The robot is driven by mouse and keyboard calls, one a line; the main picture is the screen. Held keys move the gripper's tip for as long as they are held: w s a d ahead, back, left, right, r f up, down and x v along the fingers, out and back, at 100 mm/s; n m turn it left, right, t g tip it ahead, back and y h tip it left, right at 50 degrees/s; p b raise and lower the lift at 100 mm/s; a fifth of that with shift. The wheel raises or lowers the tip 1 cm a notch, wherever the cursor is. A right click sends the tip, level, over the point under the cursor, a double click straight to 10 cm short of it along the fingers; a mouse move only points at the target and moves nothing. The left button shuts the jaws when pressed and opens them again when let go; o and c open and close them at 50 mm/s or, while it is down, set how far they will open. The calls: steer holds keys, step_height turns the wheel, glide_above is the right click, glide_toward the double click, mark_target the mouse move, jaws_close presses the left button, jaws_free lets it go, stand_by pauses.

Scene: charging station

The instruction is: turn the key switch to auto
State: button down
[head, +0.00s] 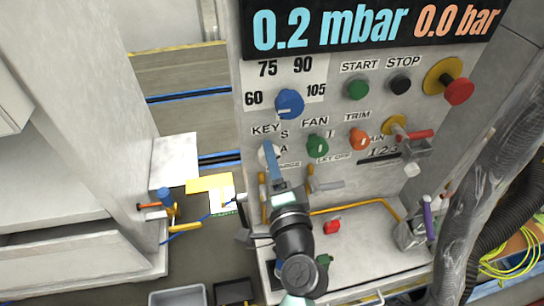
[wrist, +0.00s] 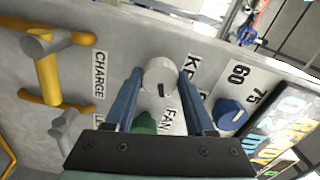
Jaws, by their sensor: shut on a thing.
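The key switch (wrist: 159,76) is a pale round knob on the grey panel, with a dark mark on the side towards the FAN label in the wrist view. In the head view the knob (head: 263,155) is partly covered by a finger, below the KEY label. In the head view my gripper (head: 267,150) reaches up to the panel from below.
A green fan knob (head: 317,145) and an orange trim knob (head: 359,138) sit to the right. A blue dial (head: 289,103) is above. A yellow-and-grey handle (wrist: 45,65) sticks out near the CHARGE label. A shelf (head: 370,250) holding a red part lies below.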

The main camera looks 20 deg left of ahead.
steer(key=shift+f+m+p, duration=0.1)
steer(key=shift+m+p, duration=1.7)
steer(key=shift+m, duration=3.3)
steer(key=shift+c, duration=1.3)
jaws_free()
steer(key=shift+s+d, duration=0.1)
steer(key=b+v, duration=0.2)
steer(key=v, duration=1)
steer(key=shift+s+d+b, duration=0.2)
steer(key=shift+s+b, duration=0.1)
steer(key=shift+b, duration=0.1)
